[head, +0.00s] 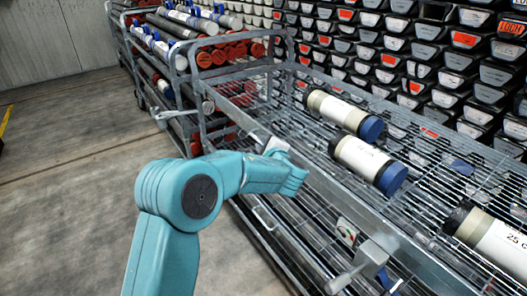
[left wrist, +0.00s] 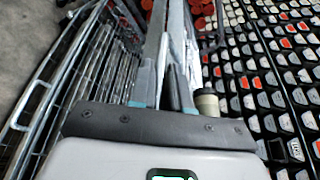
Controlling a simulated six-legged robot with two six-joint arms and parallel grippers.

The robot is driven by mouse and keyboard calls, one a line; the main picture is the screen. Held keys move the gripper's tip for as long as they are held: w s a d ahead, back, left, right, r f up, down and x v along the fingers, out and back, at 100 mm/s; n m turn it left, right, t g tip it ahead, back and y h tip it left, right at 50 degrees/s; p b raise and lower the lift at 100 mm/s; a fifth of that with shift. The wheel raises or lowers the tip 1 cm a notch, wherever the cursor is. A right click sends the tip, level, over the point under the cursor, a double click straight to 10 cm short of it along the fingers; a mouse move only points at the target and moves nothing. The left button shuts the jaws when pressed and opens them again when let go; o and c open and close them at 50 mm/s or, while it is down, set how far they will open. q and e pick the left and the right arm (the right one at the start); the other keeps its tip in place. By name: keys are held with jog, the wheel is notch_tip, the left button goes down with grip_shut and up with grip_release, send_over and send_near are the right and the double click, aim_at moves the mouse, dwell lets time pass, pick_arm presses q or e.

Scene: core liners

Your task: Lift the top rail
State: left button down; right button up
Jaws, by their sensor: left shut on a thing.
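The top rail (head: 345,204) is a long grey metal bar along the near side of the wire-mesh cart. It slants from the cart's far end toward the lower right. My left gripper (head: 292,173) is at the rail's far part, its fingers partly hidden by the wrist in the head view. In the left wrist view the two fingers (left wrist: 164,88) close on the grey rail (left wrist: 156,30), which runs away from me. I cannot tell whether the rail is raised from its seat. My right gripper is not in view.
Core liners with blue caps (head: 368,160) lie on the mesh shelf (head: 300,125) behind the rail. A latch with a lever (head: 370,258) is at the rail's near part. Another loaded cart (head: 180,62) stands behind. Stacked boxes (head: 410,60) fill the back. The floor (head: 70,160) at left is clear.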

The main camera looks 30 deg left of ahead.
pick_arm(q)
jog(key=shift+r, duration=0.4)
jog(key=c, duration=1.4)
grip_release()
jog(key=shift+w, duration=0.1)
jog(key=shift+c, duration=0.2)
jog(key=shift+f, duration=0.1)
jog(key=shift+s+d, duration=0.2)
jog(key=v, duration=1.5)
jog(key=shift+s+d, duration=0.25)
jog(key=shift+d, duration=0.05)
